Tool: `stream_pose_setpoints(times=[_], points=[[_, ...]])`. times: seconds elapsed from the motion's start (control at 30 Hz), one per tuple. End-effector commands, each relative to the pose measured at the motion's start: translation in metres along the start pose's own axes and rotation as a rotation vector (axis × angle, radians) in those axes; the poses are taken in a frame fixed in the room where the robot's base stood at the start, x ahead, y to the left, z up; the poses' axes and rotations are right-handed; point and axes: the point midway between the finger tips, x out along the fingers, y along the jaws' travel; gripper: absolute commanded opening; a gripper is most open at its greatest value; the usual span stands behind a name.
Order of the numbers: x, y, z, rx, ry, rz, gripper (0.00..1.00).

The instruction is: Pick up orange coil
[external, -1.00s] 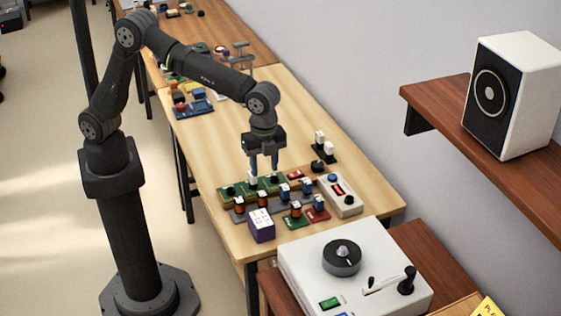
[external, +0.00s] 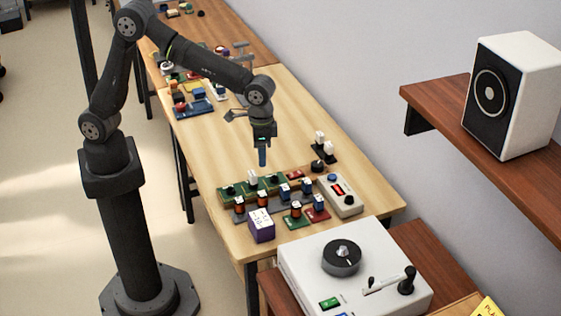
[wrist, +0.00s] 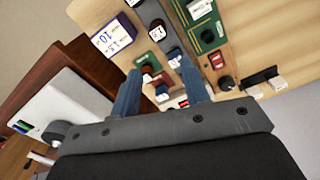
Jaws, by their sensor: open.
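Several orange coils stand on the near end of the table. One coil (external: 239,205) and another coil (external: 262,198) are on a long grey board (external: 270,212). A third coil (external: 296,210) sits on a small green board (external: 295,222). My gripper (external: 262,160) is open and empty above the boards, pointing down. In the wrist view the fingers (wrist: 161,68) are apart, with small parts between them. An orange coil (wrist: 157,33) on the grey board shows above the fingers there. The parts between the fingers are too small to identify surely.
A purple-and-white box (external: 262,226) stands beside the grey board. Larger green boards (external: 250,187) lie behind it. A control box (external: 340,195) and a small red board (external: 318,215) are on the right.

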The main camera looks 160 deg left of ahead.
Motion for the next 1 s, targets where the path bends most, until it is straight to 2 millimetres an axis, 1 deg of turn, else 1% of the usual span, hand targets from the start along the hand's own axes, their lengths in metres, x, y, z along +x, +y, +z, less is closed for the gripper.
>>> stream_pose_setpoints(times=[0.4, 0.5, 0.6, 0.83, 1.0], points=[[0.087, 0.000, 0.001, 0.001, -0.006, -0.002, 0.42], [0.103, 0.000, 0.001, 0.002, -0.004, -0.002, 0.42], [0.113, 0.001, 0.001, 0.002, -0.003, -0.001, 0.42], [0.125, 0.001, 0.001, 0.002, -0.004, -0.001, 0.42], [0.149, 0.004, 0.001, 0.003, -0.005, -0.002, 0.42]])
